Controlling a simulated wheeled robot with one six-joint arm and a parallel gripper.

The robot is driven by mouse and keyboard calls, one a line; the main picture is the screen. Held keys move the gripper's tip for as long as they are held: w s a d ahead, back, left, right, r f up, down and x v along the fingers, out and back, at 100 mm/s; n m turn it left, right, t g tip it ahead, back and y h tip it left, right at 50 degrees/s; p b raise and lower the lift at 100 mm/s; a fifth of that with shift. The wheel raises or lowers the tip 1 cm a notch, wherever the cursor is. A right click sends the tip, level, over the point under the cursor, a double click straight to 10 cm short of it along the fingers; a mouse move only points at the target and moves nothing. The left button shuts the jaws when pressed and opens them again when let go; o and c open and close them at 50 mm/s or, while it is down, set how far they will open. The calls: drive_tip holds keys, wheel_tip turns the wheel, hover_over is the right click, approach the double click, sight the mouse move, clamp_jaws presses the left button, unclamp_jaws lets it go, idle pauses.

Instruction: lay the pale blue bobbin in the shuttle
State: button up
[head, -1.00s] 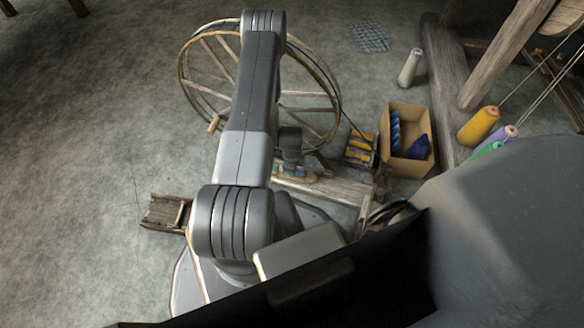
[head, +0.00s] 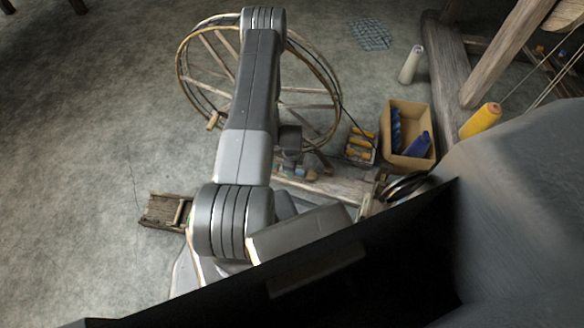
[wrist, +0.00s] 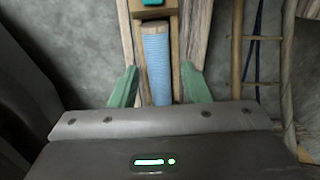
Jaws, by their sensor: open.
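The pale blue bobbin (wrist: 156,62) shows in the wrist view, a ribbed pale blue cylinder with a wooden end at the top. It lies lengthwise between the wooden sides of what looks like the shuttle (wrist: 174,58), with a teal piece at its far end. My gripper (wrist: 158,72) is open. Its two green fingers stand apart on either side of the bobbin, with gaps between them and it. The bobbin's near end is hidden behind the gripper body. In the head view my arm hides most of this spot.
A spinning wheel (head: 326,60) stands behind my arm. A cardboard box (head: 405,162) with blue items, a small crate of yellow bobbins (head: 360,145), a pale cone (head: 410,65) and a yellow cone (head: 481,120) are to the right. A wooden box (head: 160,210) lies left.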

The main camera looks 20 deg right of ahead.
wheel_tip(320, 180, up, 13)
drive_tip(key=p, duration=0.4)
drive_tip(key=shift+r, duration=0.2)
